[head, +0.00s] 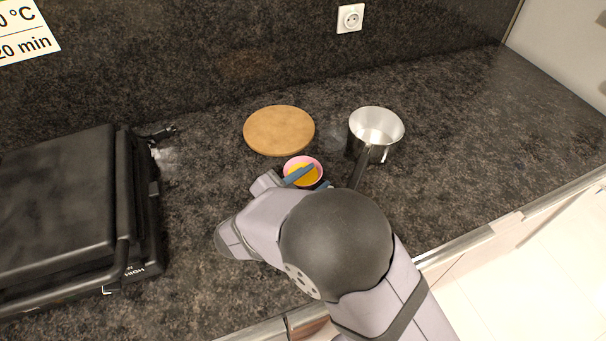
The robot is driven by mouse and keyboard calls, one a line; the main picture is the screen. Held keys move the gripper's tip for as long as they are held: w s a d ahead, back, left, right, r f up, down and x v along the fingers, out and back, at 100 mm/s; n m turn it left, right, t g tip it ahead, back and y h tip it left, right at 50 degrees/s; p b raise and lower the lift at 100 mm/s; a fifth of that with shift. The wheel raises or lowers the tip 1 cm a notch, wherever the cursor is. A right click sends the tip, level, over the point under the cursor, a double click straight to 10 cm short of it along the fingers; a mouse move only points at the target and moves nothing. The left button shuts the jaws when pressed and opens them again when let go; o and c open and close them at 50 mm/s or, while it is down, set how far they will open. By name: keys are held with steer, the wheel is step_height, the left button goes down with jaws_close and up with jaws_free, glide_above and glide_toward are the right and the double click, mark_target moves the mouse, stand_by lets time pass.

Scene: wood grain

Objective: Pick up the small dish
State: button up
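The small dish (303,163) is a little round bowl, pink at the rim with a yellow-orange inside. It sits on the dark stone-look counter, between the wooden board and my arm. My gripper (312,180) is at the dish. One blue-grey finger crosses over the dish's opening, and the other shows at its lower right edge. The fingers look apart, with part of the dish between them. My arm hides the dish's near side, so I cannot tell whether the fingers touch it.
A round wooden board (279,131) lies just behind the dish. A steel saucepan (376,128) stands to the right, its handle pointing towards my arm. A black appliance (62,210) fills the left. The counter's right side (480,125) is clear.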

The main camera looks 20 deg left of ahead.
jaws_close()
stand_by(0.3)
step_height(320, 180, up, 10)
steer(key=w+d+f+m+h+p, duration=0.1)
steer(key=w+d+f+m+h, duration=0.1)
steer(key=w+d, duration=0.4)
steer(key=w+a+p, duration=0.1)
steer(key=w+a, duration=0.2)
steer(key=w, duration=0.3)
steer(key=w+a+r+n+y, duration=0.1)
steer(key=a+n+y, duration=0.2)
steer(key=a, duration=0.5)
steer(key=w+a+r+n+y, duration=0.2)
steer(key=a+n+y, duration=0.2)
steer(key=a, duration=0.3)
steer(key=shift+a+r+y, duration=0.2)
steer(key=shift+a+y, duration=0.15)
steer(key=shift+y, duration=0.45)
